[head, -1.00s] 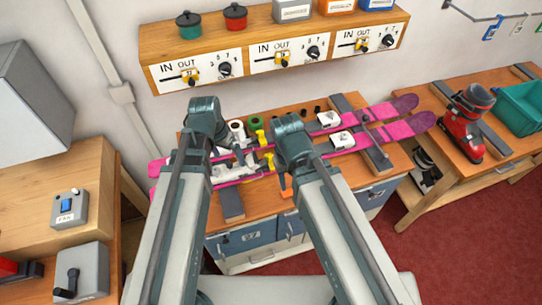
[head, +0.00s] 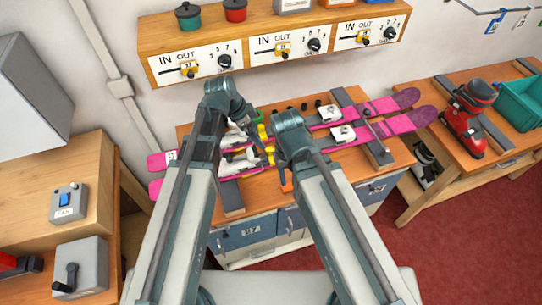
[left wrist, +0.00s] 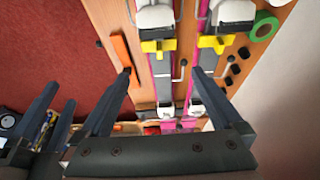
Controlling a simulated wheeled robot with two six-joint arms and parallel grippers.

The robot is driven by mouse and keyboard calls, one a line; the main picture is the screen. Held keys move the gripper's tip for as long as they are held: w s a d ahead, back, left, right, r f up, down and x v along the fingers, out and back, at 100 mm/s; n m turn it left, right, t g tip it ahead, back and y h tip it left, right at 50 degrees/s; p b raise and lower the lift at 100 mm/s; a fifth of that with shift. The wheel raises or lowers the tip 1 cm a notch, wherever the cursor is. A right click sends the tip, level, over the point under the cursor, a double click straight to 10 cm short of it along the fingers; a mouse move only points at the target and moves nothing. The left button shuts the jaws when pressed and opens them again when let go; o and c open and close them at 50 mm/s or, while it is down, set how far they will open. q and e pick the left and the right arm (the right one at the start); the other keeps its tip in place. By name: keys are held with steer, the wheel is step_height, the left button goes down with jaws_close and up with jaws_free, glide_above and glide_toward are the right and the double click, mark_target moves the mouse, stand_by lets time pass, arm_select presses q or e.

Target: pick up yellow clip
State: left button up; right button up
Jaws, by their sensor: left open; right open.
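Two yellow clips show. In the left wrist view one clip (left wrist: 158,46) lies across the nearer ski, just below a white binding part, and the other clip (left wrist: 218,42) lies across the second ski. In the head view they are the near yellow clip (head: 270,156) and the far yellow clip (head: 262,132), between my forearms. My left gripper (left wrist: 161,72) is open and empty above the skis, its fingertips either side of the nearer ski below the first clip. My right gripper (left wrist: 62,94) shows at the left of the wrist view, open; my arm hides it in the head view.
Two pink skis (head: 405,99) with white bindings lie across the wooden bench. A green tape roll (left wrist: 264,27), dark pegs (left wrist: 236,68) and an orange bar (left wrist: 120,52) lie beside them. A shelf with dials (head: 290,46) stands behind. A red boot (head: 470,118) is on the right bench.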

mark_target(271, 150)
arm_select(q)
steer(key=b+x, duration=0.5)
steer(key=x, duration=0.1)
steer(key=shift+f+b, duration=0.35)
steer(key=shift+f, duration=0.1)
steer(key=shift+w+d+f, duration=0.1)
steer(key=shift+d+f, duration=0.15)
arm_select(e)
step_height(271, 150, down, 7)
arm_select(q)
steer(key=shift+b, duration=0.3)
steer(key=b+x, duration=0.4)
steer(key=x, duration=0.1)
steer(key=shift+d+f+b, duration=0.1)
steer(key=shift+b, duration=0.25)
arm_select(e)
step_height(271, 150, down, 5)
steer(key=shift+r, duration=0.2)
arm_select(q)
steer(key=c, duration=1)
arm_select(e)
steer(key=shift+r, duration=0.1)
arm_select(q)
step_height(271, 150, up, 10)
steer(key=p, duration=1)
arm_select(e)
step_height(271, 150, up, 10)
